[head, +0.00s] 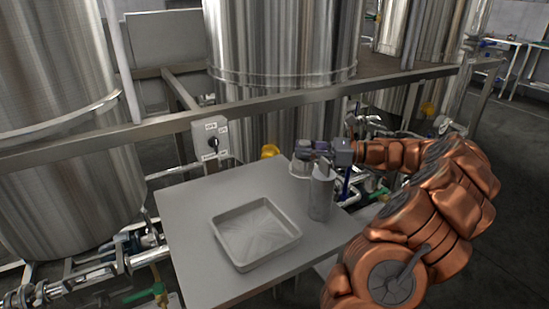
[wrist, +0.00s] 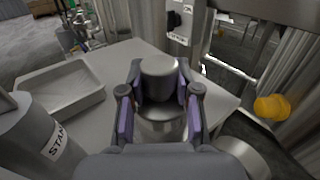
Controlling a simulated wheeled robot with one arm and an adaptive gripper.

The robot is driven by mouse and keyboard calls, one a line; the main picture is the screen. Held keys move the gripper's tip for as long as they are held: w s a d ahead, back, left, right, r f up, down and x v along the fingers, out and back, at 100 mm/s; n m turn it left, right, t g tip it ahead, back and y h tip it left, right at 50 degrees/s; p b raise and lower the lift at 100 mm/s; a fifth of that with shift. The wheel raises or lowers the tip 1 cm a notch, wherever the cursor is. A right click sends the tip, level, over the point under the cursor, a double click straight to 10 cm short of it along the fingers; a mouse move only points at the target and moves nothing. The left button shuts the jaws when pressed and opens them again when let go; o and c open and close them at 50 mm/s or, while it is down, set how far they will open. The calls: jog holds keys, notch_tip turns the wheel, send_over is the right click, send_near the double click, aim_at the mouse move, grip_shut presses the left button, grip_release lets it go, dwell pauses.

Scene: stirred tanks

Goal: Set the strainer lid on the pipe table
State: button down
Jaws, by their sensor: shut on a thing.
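My gripper (wrist: 160,95) is shut on the silver strainer lid (wrist: 162,68), with one purple-padded finger on each side of its round upper part. A wider round metal part shows below the fingers. In the head view my gripper (head: 316,157) is over the back right of the grey pipe table (head: 190,220), and the lid (head: 299,170) shows just under it, partly hidden. I cannot tell whether the lid touches the table top.
A shallow square metal tray (head: 255,234) lies on the table. A tall grey cylinder (head: 320,198) stands close in front of the gripper. A switch box (head: 210,141) on the steel rail is behind. The table's left side is clear.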

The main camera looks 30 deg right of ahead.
jog(key=shift+w+a+f+b, duration=0.15)
jog(key=shift+w+a+f, duration=0.55)
jog(key=shift+w, duration=0.55)
jog(key=shift+w+a+f+b, duration=0.1)
jog(key=shift+w+a+f, duration=0.65)
jog(key=shift+w, duration=0.45)
jog(key=shift+w+a+f+b, duration=0.15)
jog(key=shift+w+a+f, duration=0.55)
jog(key=shift+w, duration=0.55)
jog(key=shift+f, duration=0.1)
jog(key=c, duration=0.8)
grip_release()
jog(key=shift+s+d, duration=0.1)
jog(key=shift+d, duration=0.05)
jog(key=v, duration=1.1)
jog(key=shift+s+d+p, duration=0.25)
jog(key=shift+p, duration=0.1)
